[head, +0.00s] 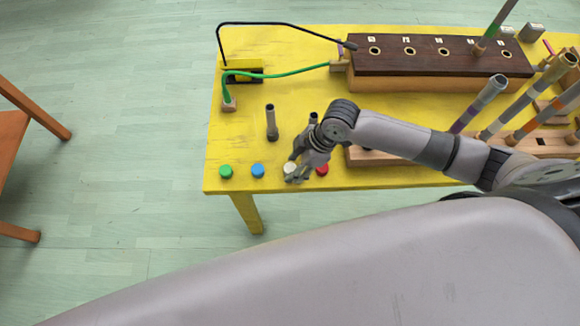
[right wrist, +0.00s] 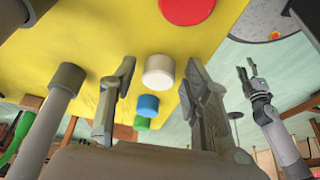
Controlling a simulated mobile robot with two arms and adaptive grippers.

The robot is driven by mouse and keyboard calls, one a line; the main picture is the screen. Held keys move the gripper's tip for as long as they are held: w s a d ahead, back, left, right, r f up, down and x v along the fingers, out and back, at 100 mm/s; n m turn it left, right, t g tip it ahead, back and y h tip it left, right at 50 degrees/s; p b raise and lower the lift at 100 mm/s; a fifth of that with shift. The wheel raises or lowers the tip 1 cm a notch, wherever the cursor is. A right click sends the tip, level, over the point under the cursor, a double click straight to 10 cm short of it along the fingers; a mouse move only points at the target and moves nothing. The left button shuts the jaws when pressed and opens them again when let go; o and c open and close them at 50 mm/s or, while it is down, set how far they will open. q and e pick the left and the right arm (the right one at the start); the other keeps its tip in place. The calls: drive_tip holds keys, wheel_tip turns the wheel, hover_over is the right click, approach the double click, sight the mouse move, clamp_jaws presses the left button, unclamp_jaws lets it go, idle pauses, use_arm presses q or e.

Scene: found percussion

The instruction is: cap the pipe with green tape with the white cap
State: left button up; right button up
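The white cap (head: 290,168) sits near the front edge of the yellow table, in a row with other caps. My right gripper (head: 296,175) is low over it. In the right wrist view the white cap (right wrist: 159,71) shows between the two spread fingers (right wrist: 160,85), with gaps on both sides. My left gripper (right wrist: 246,66) shows only in the right wrist view, away from the table, with its fingers apart and empty.
Green (head: 226,171), blue (head: 258,170) and red (head: 322,169) caps flank the white one. A short grey tube (head: 271,122) stands behind them. A dark-topped wooden box (head: 430,60) and a yellow block (head: 240,68) with cables stand farther back. The table's left middle is mostly clear.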

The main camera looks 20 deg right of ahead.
drive_tip(key=c, duration=0.6)
drive_tip(key=shift+r, duration=0.15)
